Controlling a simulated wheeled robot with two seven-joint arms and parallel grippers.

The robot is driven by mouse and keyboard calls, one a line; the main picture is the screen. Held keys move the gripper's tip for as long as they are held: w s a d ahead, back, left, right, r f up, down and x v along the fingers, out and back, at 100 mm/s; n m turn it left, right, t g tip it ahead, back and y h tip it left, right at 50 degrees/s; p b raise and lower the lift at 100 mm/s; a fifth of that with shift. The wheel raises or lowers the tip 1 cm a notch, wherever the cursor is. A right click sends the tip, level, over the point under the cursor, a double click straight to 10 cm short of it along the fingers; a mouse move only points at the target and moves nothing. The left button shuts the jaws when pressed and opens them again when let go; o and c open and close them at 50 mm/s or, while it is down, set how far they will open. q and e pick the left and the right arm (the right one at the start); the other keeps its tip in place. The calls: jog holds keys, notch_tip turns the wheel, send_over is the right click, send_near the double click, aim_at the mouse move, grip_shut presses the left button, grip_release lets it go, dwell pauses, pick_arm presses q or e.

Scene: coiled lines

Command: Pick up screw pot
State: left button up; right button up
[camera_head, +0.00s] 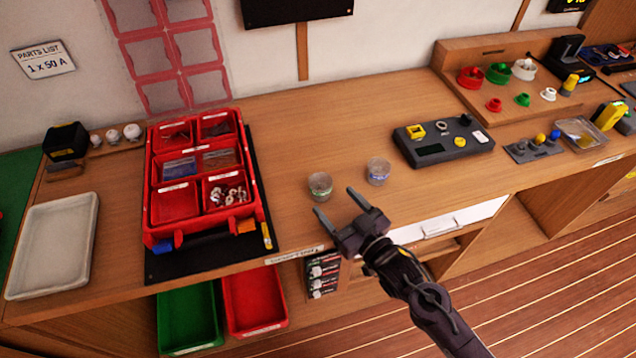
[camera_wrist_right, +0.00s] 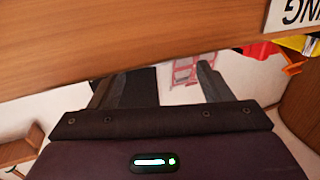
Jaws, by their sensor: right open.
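The contents are too small to make out, so I cannot tell which is the screw pot. My right gripper (camera_head: 336,201) is open and empty. Its two fingers point toward the pots from the front edge, with the left pot just beyond the fingertips. In the right wrist view the open fingers (camera_wrist_right: 157,82) show, but no pot does. My left gripper is not in view.
A red compartment box (camera_head: 245,190) on a black mat and a white tray (camera_head: 52,245) are to the left. A dark device (camera_head: 442,140) stands right of the pots. A white drawer front (camera_head: 440,228) lies below the edge. The bench behind the pots is clear.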

aim_at(327, 190)
jog(key=shift+w+a+r+p, duration=0.15)
jog(key=shift+w+a+p, duration=0.15)
jog(key=shift+w, duration=0.25)
jog(key=shift+w+a+r+p, duration=0.15)
jog(key=shift+w+a+p, duration=0.15)
jog(key=shift+w, duration=0.2)
jog(key=shift+f+x, duration=0.25)
jog(key=shift+x, duration=1)
jog(key=shift+w, duration=0.2)
jog(key=c, duration=0.8)
jog(key=shift+c, duration=1.1)
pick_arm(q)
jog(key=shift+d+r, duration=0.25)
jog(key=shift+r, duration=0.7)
pick_arm(e)
jog(key=shift+c, duration=0.3)
